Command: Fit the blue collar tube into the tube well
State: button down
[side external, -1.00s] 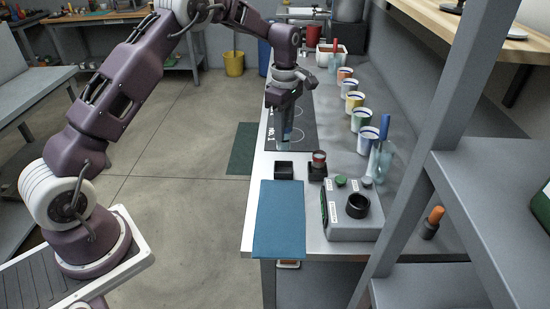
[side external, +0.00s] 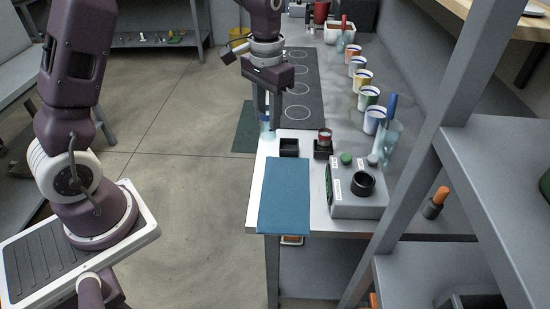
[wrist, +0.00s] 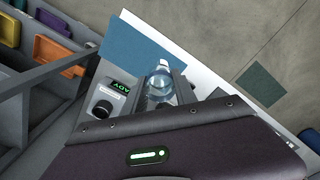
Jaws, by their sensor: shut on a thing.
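My gripper (side external: 268,128) points down at the left edge of the bench and is shut on the blue collar tube (side external: 265,124), a clear, bluish tube. In the wrist view the tube (wrist: 160,84) sits between the two fingers; its lower end is hard to make out. A small black square holder (side external: 289,147), seemingly the tube well, stands empty just in front and to the right of my gripper. The tube is apart from it. A second black holder (side external: 323,152) to its right carries a red-topped piece (side external: 325,135).
A grey box (side external: 355,200) with a black ring and a green button stands at the front right. A flat blue mat (side external: 285,195) lies at the front. Several paint-rimmed cups (side external: 369,97) line the right side. Open floor lies left of the bench.

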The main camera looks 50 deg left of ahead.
jog(key=w+a+f+n, duration=0.2)
jog(key=w+n, duration=0.4)
jog(key=n, duration=0.5)
jog(key=w+a+f+n, duration=0.3)
jog(key=w+n, duration=0.3)
jog(key=n, duration=0.5)
jog(key=shift+w+a+f, duration=0.2)
jog(key=shift+w+f, duration=0.05)
jog(key=shift+w, duration=0.05)
notch_tip(320, 180, down, 10)
jog(key=shift+r, duration=0.2)
jog(key=shift+f, duration=0.15)
jog(key=c, duration=1)
grip_release()
